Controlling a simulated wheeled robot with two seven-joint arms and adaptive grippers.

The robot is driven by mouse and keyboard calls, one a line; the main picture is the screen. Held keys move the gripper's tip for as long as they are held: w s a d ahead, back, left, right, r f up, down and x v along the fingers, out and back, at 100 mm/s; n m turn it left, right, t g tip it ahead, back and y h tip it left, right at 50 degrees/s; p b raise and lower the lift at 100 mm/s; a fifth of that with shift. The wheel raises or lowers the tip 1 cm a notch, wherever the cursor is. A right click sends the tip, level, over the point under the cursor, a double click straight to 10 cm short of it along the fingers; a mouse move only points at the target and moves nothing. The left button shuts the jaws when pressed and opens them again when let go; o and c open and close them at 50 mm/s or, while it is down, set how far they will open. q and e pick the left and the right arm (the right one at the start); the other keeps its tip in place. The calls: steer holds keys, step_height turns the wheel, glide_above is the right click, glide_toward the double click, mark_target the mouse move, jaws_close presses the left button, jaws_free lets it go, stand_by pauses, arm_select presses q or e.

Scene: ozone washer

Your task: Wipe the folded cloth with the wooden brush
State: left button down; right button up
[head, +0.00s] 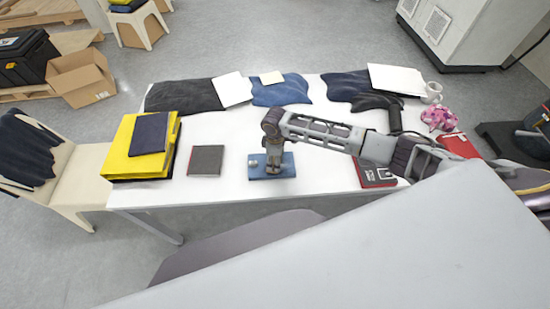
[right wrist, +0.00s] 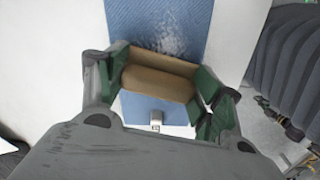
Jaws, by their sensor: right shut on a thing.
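A blue folded cloth (head: 285,168) lies flat on the white table, near the front edge at the middle. In the right wrist view the cloth (right wrist: 160,30) shows a pale, whitish worn patch. My right gripper (head: 273,165) points down over the cloth. In the right wrist view its green-padded fingers (right wrist: 163,88) are shut on the wooden brush (right wrist: 158,82), a brown block held crosswise over the cloth. The brush's underside is hidden, so I cannot tell whether it touches the cloth. My left gripper is not in view.
A grey notebook (head: 206,160) and yellow folders (head: 117,163) lie left of the cloth. A dark red-edged box (head: 376,175) lies to the right. Dark and blue garments (head: 184,96) with papers line the back. A white mug (head: 433,92) stands back right. The table's middle is mostly clear.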

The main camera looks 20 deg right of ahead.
steer(key=shift+d, duration=0.1)
steer(key=shift+s+d+f+p, duration=0.1)
steer(key=shift+s+d+p, duration=0.15)
steer(key=shift+d+p, duration=0.45)
steer(key=shift+s+d+p, duration=0.25)
steer(key=shift+d+p, duration=0.25)
steer(key=shift+d, duration=0.45)
steer(key=shift+s+d+f, duration=0.1)
steer(key=shift+s+d+p, duration=0.25)
steer(key=shift+d+p, duration=0.15)
steer(key=shift+d, duration=0.4)
steer(key=shift+s+d, duration=0.2)
steer(key=shift+d, duration=0.65)
steer(key=shift+a, duration=0.1)
steer(key=shift+w+a+r, duration=0.1)
steer(key=shift+w+a, duration=0.2)
steer(key=shift+a, duration=0.55)
steer(key=shift+w+a+r, duration=0.1)
steer(key=shift+w+a, duration=0.15)
steer(key=shift+a, duration=0.6)
